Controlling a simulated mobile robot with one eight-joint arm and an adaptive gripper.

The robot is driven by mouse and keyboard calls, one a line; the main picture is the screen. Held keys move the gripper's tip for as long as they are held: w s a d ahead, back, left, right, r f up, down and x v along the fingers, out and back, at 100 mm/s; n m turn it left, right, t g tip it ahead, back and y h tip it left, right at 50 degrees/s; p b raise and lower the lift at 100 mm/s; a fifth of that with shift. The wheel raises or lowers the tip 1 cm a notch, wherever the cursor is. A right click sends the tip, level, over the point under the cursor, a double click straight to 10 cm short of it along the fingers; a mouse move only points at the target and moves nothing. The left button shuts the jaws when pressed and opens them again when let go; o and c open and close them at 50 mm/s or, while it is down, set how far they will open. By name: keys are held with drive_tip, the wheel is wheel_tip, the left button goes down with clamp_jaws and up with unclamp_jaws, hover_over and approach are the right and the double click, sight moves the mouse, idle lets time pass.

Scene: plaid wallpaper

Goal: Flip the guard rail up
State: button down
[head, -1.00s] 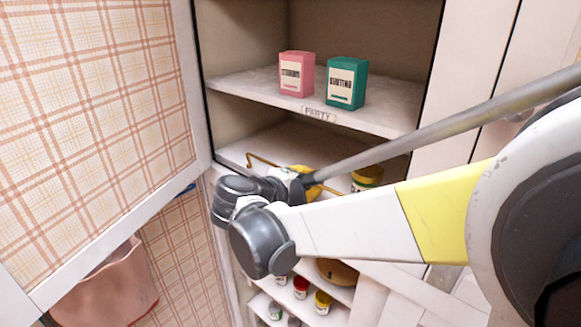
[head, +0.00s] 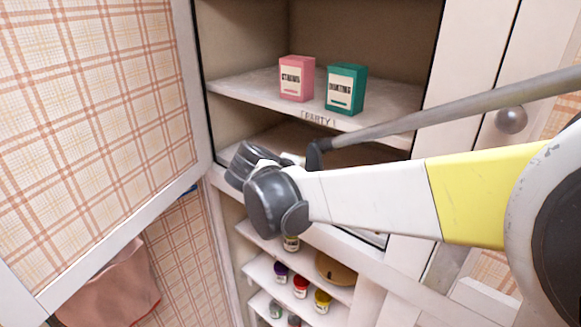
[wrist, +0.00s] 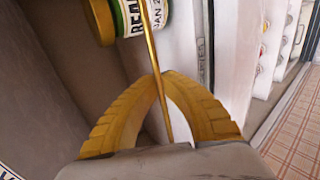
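The guard rail (wrist: 157,50) is a thin gold rod. In the wrist view it runs down between the two yellow fingers of my gripper (wrist: 163,76). The fingertips come together around the rod, so my gripper looks shut on it. In the head view my arm hides the gripper and the rail in front of the middle shelf. A jar (wrist: 152,18) with a yellow lid and green band lies just beyond the rail in the wrist view.
An upper shelf (head: 240,84) holds a pink box (head: 297,78) and a green box (head: 345,88). Lower racks hold small jars, including a red-lidded one (head: 301,287). A plaid door (head: 100,120) stands open at left.

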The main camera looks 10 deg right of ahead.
drive_tip(key=c, duration=1.6)
unclamp_jaws()
drive_tip(key=shift+r, duration=0.1)
drive_tip(key=shift+o, duration=0.2)
drive_tip(key=v, duration=1.2)
drive_tip(key=shift+s, duration=0.1)
